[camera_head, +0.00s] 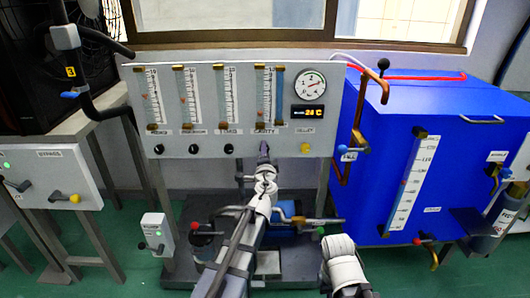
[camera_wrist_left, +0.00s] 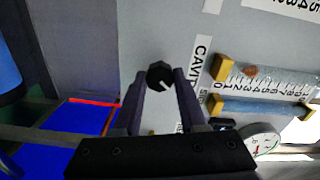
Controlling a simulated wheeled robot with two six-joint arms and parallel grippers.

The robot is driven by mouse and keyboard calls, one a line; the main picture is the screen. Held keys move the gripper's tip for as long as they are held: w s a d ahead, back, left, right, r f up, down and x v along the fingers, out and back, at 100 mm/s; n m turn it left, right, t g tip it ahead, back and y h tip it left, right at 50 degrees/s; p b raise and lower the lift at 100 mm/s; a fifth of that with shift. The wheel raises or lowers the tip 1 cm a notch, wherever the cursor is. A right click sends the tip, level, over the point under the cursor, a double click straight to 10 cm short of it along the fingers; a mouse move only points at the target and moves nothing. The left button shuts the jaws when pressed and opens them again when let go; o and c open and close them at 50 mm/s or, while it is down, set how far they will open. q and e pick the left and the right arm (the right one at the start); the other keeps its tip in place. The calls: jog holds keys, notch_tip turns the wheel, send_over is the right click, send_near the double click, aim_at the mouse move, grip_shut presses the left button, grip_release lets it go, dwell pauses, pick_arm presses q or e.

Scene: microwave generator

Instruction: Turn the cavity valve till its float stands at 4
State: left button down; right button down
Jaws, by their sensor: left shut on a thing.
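The cavity valve knob (camera_wrist_left: 162,76) is dark and round with a pale pointer mark. It sits between the fingertips of my left gripper (camera_wrist_left: 161,85), which is shut on it. In the head view, my left gripper (camera_head: 264,152) reaches the panel below the cavity flowmeter (camera_head: 265,95) and hides most of the knob. The flowmeter also shows in the left wrist view (camera_wrist_left: 275,83), lying sideways, with a reddish float (camera_wrist_left: 250,72) low on its scale, at roughly 3; the exact reading is hard to tell.
Several similar flowmeters with black knobs (camera_head: 194,149) stand left of the cavity one. A yellow knob (camera_head: 305,148), a round dial (camera_head: 309,85) and a 24 °C display (camera_head: 307,113) are to its right. A blue tank (camera_head: 455,140) and copper pipe (camera_head: 358,125) stand further right.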

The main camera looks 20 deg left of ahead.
pick_arm(q)
jog(key=shift+n, duration=0.6)
jog(key=shift+c, duration=2.3)
grip_release()
jog(key=v, duration=0.8)
jog(key=shift+n, duration=0.3)
